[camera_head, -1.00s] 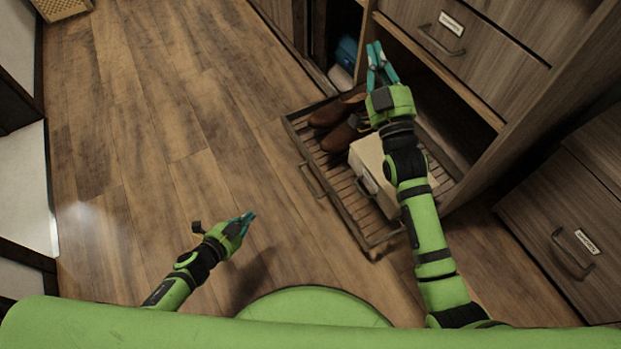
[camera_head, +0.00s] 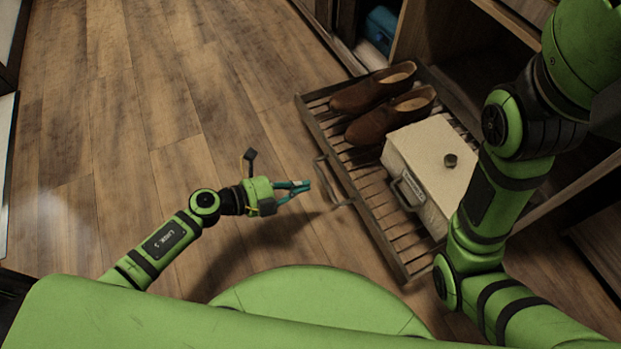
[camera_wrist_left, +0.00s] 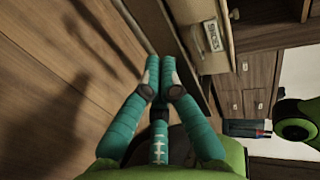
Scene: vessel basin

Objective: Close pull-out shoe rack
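The shoe rack (camera_head: 400,250) is a low slatted wooden tray, pulled out from under the cabinet. A metal loop handle (camera_head: 325,180) is on its front edge. A pair of brown shoes (camera_head: 375,120) and a pale lidded box (camera_head: 430,160) rest on it. My left gripper (camera_head: 306,187) is just left of the handle, apart from it, with its teal fingers pointing toward it. In the left wrist view the fingertips (camera_wrist_left: 160,65) lie close together with nothing held. My right arm crosses over the rack's right side; its gripper is outside the view.
The cabinet opening (camera_head: 440,40) is behind the rack, with a blue item (camera_head: 382,25) inside to the left. Bare wooden floor (camera_head: 150,110) lies free on the left. In the left wrist view, drawers (camera_wrist_left: 248,85) stand farther off.

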